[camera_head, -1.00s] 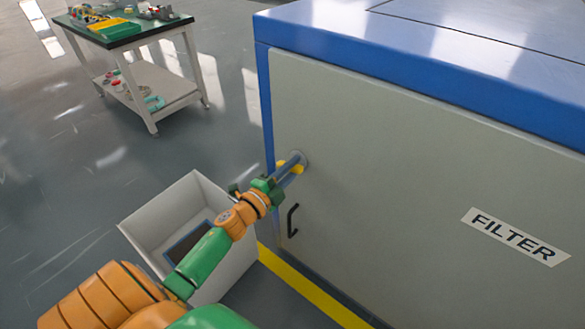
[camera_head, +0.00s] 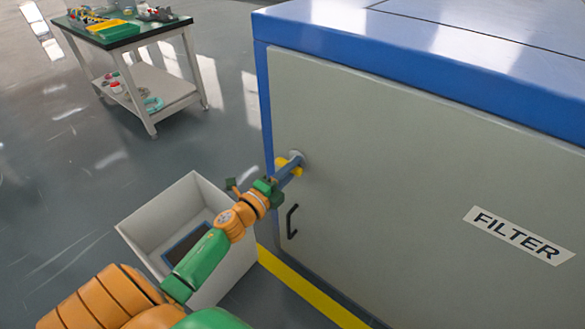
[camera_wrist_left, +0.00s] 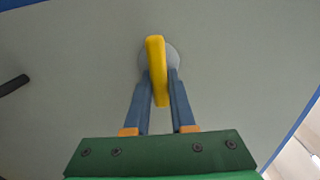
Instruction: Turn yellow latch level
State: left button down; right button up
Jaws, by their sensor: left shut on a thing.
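The yellow latch (camera_head: 290,163) sits on the grey front panel of the blue-topped machine, near its left edge. In the left wrist view the latch (camera_wrist_left: 157,70) is a long yellow bar on a round grey mount (camera_wrist_left: 172,57), tilted slightly from the picture's vertical. My left gripper (camera_head: 290,171) reaches it from the lower left. Its two blue fingers (camera_wrist_left: 159,82) stand on either side of the latch, shut on it. The fingers and wrist hide part of the latch in the head view. My right gripper is not in view.
A black handle (camera_head: 291,221) is on the panel below the latch. A white open bin (camera_head: 150,222) stands on the floor beneath my left arm. A FILTER label (camera_head: 516,236) is at right. A table with parts (camera_head: 130,38) stands back left, with open floor between.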

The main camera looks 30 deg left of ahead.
pick_arm(q)
jog(key=c, duration=0.8)
grip_release()
jog(key=shift+o, duration=0.2)
jog(key=shift+s, duration=0.1)
jog(key=s, duration=0.7)
jog(key=shift+a, duration=0.3)
